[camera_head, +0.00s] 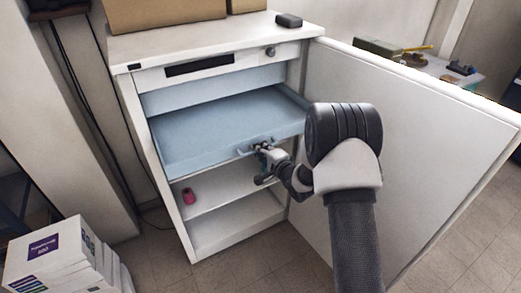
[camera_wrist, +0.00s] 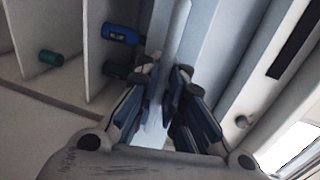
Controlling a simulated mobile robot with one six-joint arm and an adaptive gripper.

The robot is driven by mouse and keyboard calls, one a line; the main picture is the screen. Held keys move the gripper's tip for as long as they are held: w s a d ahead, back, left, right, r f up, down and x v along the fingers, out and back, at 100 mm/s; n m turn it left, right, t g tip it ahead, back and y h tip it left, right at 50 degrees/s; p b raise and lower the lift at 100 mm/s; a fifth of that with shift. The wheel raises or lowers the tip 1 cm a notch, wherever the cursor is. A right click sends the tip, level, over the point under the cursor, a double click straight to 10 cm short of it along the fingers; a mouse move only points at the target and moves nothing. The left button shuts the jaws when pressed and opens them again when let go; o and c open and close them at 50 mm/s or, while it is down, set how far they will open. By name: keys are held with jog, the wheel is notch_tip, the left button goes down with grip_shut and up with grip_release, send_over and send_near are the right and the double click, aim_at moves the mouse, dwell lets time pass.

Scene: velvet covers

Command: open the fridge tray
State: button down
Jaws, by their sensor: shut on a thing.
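The fridge (camera_head: 205,40) is a white cabinet with its door (camera_head: 420,140) swung wide open to the right. The light-blue fridge tray (camera_head: 215,125) spans the opening above the white shelves, and it looks empty. Its right front corner overlaps the fridge's right edge; how far out it is, I cannot tell exactly. My gripper (camera_head: 262,149) is at the middle of the tray's front edge, shut on the tray's handle (camera_head: 245,150). In the wrist view my gripper (camera_wrist: 160,82) has its fingers on both sides of the pale handle bar (camera_wrist: 176,35). The fingers partly hide the grip.
A pink can (camera_head: 189,196) stands on the shelf below. The wrist view shows a blue can (camera_wrist: 121,34) and green cans (camera_wrist: 50,57) on the shelves. A cardboard box (camera_head: 160,12) sits on the fridge. White packs (camera_head: 55,260) are stacked at the lower left. Floor in front is clear.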

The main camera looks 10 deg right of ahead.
jog(key=shift+w+r, duration=0.1)
jog(key=shift+w, duration=0.1)
jog(key=c, duration=2)
grip_release()
jog(key=shift+s, duration=0.1)
jog(key=v, duration=1.2)
